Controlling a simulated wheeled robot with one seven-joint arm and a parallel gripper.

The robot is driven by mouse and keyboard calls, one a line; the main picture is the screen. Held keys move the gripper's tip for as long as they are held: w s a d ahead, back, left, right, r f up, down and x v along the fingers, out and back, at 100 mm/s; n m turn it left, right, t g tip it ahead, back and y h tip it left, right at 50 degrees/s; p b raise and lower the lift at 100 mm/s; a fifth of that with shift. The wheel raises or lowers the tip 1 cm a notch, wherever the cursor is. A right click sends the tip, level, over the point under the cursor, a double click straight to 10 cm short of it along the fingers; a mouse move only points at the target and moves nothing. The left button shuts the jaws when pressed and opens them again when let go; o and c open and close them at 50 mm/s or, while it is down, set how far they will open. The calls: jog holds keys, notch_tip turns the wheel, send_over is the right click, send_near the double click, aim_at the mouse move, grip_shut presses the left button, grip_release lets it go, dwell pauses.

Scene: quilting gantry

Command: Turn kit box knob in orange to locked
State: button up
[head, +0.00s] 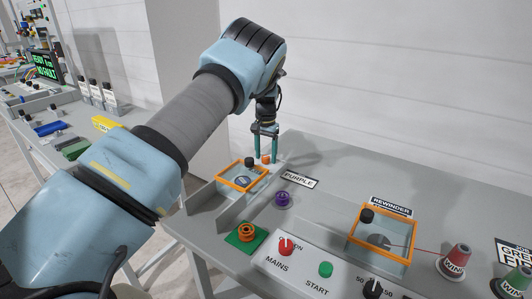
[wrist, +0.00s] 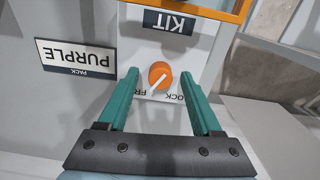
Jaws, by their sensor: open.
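The orange knob (wrist: 160,75) of the kit box is in the wrist view, with a white pointer line slanting to the lower left, towards the partly hidden label that begins "FR". The "LOCK" label (wrist: 178,97) is partly covered on the right. The knob also shows small in the head view (head: 266,159), beside the orange-rimmed box (head: 242,187). My gripper (wrist: 160,76) is open, with one green finger on each side of the knob and gaps between. In the head view my gripper (head: 265,157) points down at the knob; contact cannot be told.
The KIT plate (wrist: 171,22) and orange box rim are beyond the knob in the wrist view. The bench behind the rewinder is clear.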

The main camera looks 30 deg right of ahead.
jog(key=shift+f, duration=0.1)
jog(key=shift+c, duration=0.4)
grip_shut()
